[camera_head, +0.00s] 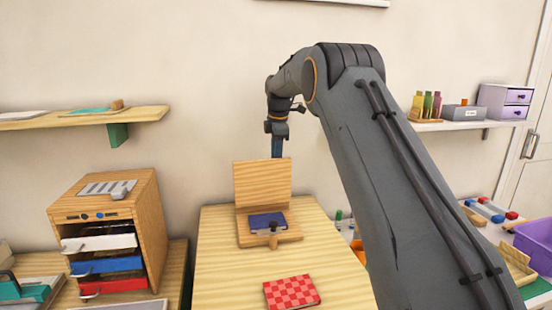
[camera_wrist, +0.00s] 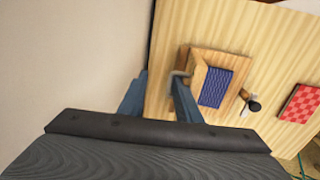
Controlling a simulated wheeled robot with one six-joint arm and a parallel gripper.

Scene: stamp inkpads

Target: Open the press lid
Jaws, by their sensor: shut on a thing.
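The wooden press stands on the light wood table, with its press lid (camera_head: 262,184) raised about upright at the back of its base (camera_head: 288,236). A dark blue pad (camera_head: 267,221) lies on the base. In the wrist view the lid (camera_wrist: 197,78) is seen nearly edge-on beside the blue pad (camera_wrist: 214,88). My gripper (camera_head: 277,150) points down at the lid's top edge, partly behind it. In the wrist view my gripper (camera_wrist: 160,88) has its right finger against the lid side, near a small grey hook-like part. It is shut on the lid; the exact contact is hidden.
A red checkered block (camera_head: 291,292) lies on the table (camera_head: 225,270) in front of the press. A dark-knobbed piece (camera_wrist: 252,105) sits at the base's front. A wooden drawer cabinet (camera_head: 130,215) stands left, and a purple bin (camera_head: 535,240) right. The wall is close behind.

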